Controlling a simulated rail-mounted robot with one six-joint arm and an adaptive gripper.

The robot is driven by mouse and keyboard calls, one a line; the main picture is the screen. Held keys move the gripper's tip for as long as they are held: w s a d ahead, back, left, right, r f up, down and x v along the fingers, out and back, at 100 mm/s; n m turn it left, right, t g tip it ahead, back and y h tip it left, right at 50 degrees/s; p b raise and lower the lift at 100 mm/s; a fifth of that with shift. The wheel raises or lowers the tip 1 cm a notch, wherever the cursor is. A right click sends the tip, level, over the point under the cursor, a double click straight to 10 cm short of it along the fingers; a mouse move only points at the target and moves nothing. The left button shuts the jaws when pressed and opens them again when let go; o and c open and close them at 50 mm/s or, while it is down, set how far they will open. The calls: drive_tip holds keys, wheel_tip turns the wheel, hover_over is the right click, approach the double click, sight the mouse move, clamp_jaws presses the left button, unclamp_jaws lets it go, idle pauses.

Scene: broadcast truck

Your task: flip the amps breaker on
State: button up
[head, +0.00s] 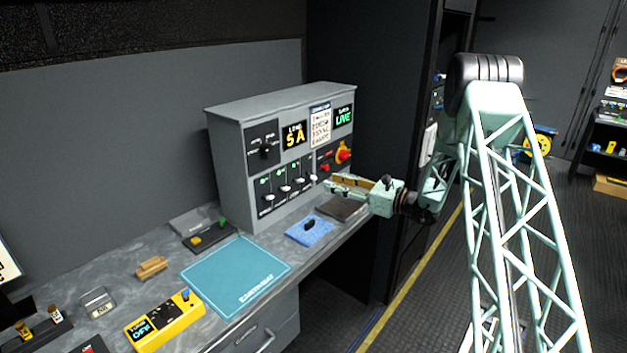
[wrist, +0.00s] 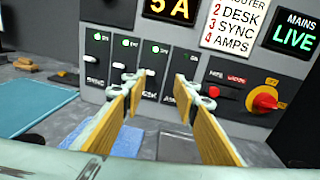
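The grey breaker panel (head: 244,170) stands on the bench, with a row of breaker levers with white handles. In the wrist view the row (wrist: 118,66) shows green lamps above several levers. The rightmost breaker's lever is largely hidden behind my right finger. My gripper (wrist: 160,88) is open and empty, its yellow-padded fingers spread in front of the right part of the row. In the head view my gripper (head: 335,183) points at the panel's lower right; contact cannot be told.
A load display (wrist: 170,10) reads 5 A; an order card (wrist: 233,25) ends with 4 AMPS; the mains display (wrist: 293,33) reads LIVE. A red-yellow rotary switch (wrist: 264,99) is close right.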

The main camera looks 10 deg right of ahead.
sight(316, 178)
drive_tip(key=w+d+f+m+t, duration=0.1)
drive_tip(key=w+d+f+m, duration=0.1)
drive_tip(key=d+f, duration=0.1)
drive_tip(key=shift+w+d+f+h, duration=0.2)
drive_tip(key=shift+d+f+h, duration=0.2)
drive_tip(key=shift+f, duration=0.3)
drive_tip(key=shift+w+a, duration=0.1)
drive_tip(key=shift+a, duration=0.05)
drive_tip(key=shift+b+x, duration=0.55)
drive_tip(key=shift+x, duration=6.2)
drive_tip(key=shift+r, duration=0.15)
drive_tip(key=shift+c, duration=0.4)
drive_tip(key=c, duration=0.8)
